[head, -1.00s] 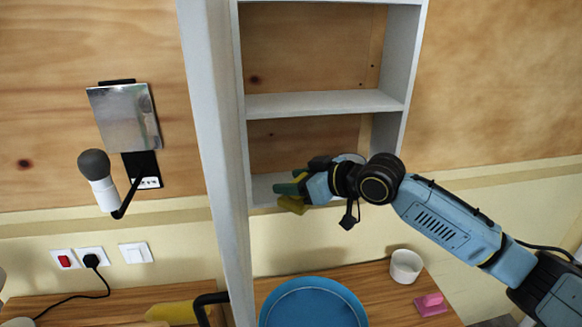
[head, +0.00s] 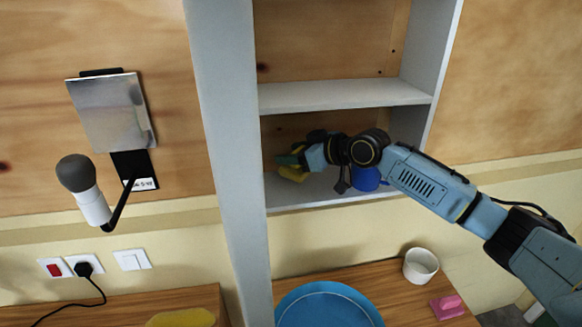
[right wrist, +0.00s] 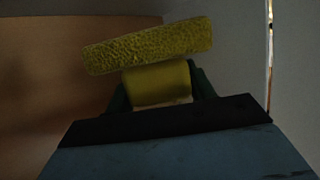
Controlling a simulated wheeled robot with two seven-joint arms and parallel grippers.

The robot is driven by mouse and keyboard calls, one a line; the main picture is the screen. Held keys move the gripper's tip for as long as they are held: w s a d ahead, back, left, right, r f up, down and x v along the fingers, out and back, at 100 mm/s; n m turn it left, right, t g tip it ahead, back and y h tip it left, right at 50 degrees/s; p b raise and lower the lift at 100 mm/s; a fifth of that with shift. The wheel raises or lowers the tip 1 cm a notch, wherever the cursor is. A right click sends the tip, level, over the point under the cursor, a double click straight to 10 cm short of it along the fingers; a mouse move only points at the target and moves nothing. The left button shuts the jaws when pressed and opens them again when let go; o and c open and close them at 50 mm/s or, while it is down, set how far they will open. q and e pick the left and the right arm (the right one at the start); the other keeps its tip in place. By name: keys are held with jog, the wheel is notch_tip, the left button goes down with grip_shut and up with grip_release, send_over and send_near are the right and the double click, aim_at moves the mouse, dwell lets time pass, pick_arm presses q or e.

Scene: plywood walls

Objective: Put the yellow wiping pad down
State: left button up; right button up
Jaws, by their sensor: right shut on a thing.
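The yellow wiping pad (head: 293,173) is in my right gripper (head: 291,160), inside the lower compartment of the grey shelf unit (head: 345,95). In the right wrist view the pad shows as a rough yellow slab (right wrist: 150,45) with a smooth yellow grip block (right wrist: 158,83) between the green fingers, which are shut on it. The pad is near the left side of the compartment, close above the bottom board (head: 320,193). I cannot tell whether it touches the board. My left gripper is not in view.
A blue object (head: 367,179) stands on the bottom board behind my right wrist. Below, a wooden table holds a blue round plate (head: 328,305), a white cup (head: 420,265) and a pink item (head: 447,307). A wall lamp (head: 85,190) is at the left.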

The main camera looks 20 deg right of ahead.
aim_at(292, 168)
jog(key=f+b, duration=0.2)
jog(key=f, duration=0.1)
jog(key=f+b, duration=0.1)
jog(key=shift+w+f, duration=0.4)
jog(key=shift+w, duration=0.15)
jog(key=shift+f, duration=0.15)
jog(key=o, duration=1)
jog(key=shift+s+d+r, duration=0.15)
jog(key=shift+s+r, duration=0.05)
jog(key=shift+r, duration=0.1)
jog(key=b+v, duration=0.2)
jog(key=v, duration=0.8)
jog(key=shift+d, duration=0.1)
jog(key=shift+s+d+r+b, duration=0.25)
jog(key=shift+s+r+b, duration=0.1)
jog(key=shift+s, duration=0.3)
